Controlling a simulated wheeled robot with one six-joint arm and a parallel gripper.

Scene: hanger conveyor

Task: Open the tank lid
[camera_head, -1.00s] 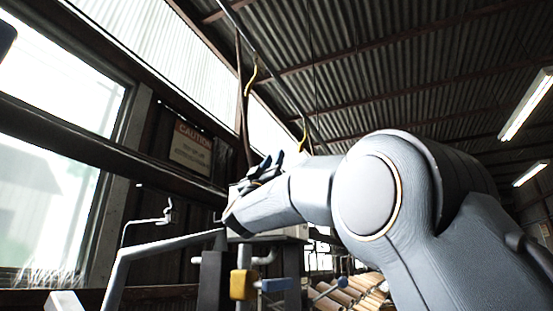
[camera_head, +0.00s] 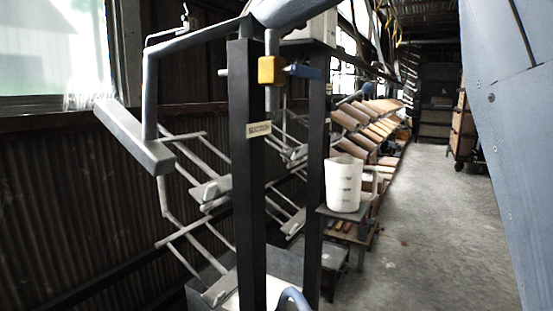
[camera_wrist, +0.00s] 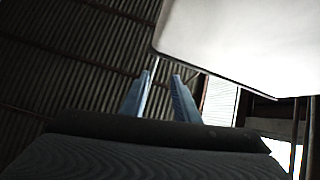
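My gripper (camera_wrist: 160,78) shows in the wrist view as two blue-grey fingers with a gap between them, with nothing held. A large pale, smooth panel with a rounded corner (camera_wrist: 240,40) fills the upper right of that view, beyond and to the right of the fingertips. It looks like the tank or its lid, but I cannot tell which. In the head view, a light grey box like a tank (camera_head: 313,30) sits on dark posts at the top, partly hidden by my arm. Its lid cannot be made out. My fingers are not visible in the head view.
A yellow valve with a blue handle (camera_head: 268,70) is on a pipe below the box. A white measuring jug (camera_head: 343,185) stands on a small shelf. Hanging racks (camera_head: 210,190) line the left. The concrete floor (camera_head: 430,240) at right is clear.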

